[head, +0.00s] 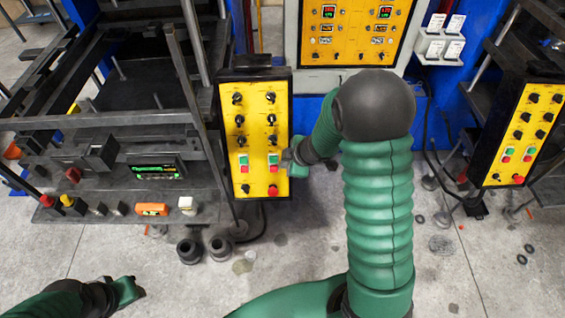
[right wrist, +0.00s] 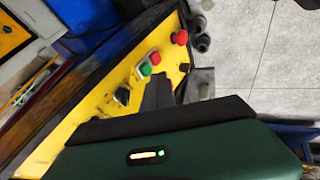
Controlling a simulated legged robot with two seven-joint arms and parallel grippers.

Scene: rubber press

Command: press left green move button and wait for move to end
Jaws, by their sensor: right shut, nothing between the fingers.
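The yellow control panel (head: 256,117) of the left press carries two green buttons side by side: a left one (head: 243,159) and a right one (head: 273,158), each with a red button below. My right gripper (head: 287,158) is shut and empty at the panel's right edge, just beside the right green button; contact cannot be told. In the right wrist view its dark fingers (right wrist: 159,93) point at the panel near a green button (right wrist: 145,69) and a red button (right wrist: 155,58). My left gripper (head: 130,289) is low at the left, away from the panel; its jaws are unclear.
The left press (head: 110,118) has dark metal shelves with small parts and a lit display (head: 158,171). Another yellow panel (head: 519,135) stands at the right, and a central cabinet (head: 354,30) at the back. Dark rings (head: 189,251) lie on the open grey floor.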

